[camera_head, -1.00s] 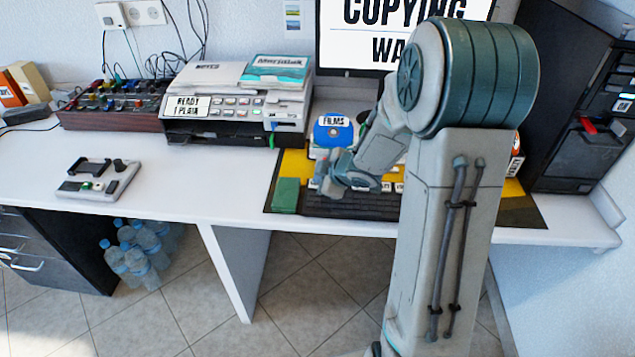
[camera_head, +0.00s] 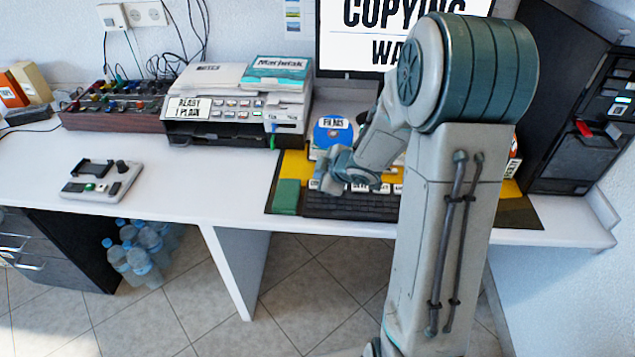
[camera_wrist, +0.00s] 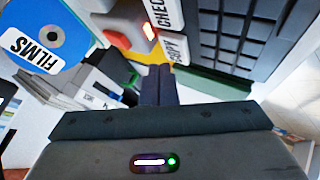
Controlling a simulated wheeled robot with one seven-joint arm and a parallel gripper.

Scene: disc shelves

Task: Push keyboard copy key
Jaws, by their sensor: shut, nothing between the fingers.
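In the wrist view, the white COPY label (camera_wrist: 176,50) lies beside a CHECK label (camera_wrist: 168,14), both along the edge of the dark keyboard (camera_wrist: 235,35). A grey and red part (camera_wrist: 130,22) with a glowing light is next to these labels. My gripper (camera_wrist: 157,72) is shut and empty, its fingertips close to the COPY label; I cannot tell whether they touch it. In the head view, my gripper (camera_head: 328,184) is over the left end of the keyboard (camera_head: 350,207). My arm hides the keyboard's right part.
A blue FILMS disc (camera_head: 334,135) stands behind the keyboard, and a monitor (camera_head: 345,45) reading "COPYING WA" behind that. A printer (camera_head: 235,110) is to the left, a dark tower (camera_head: 575,110) to the right. The desk's front left is mostly clear around a small device (camera_head: 102,180).

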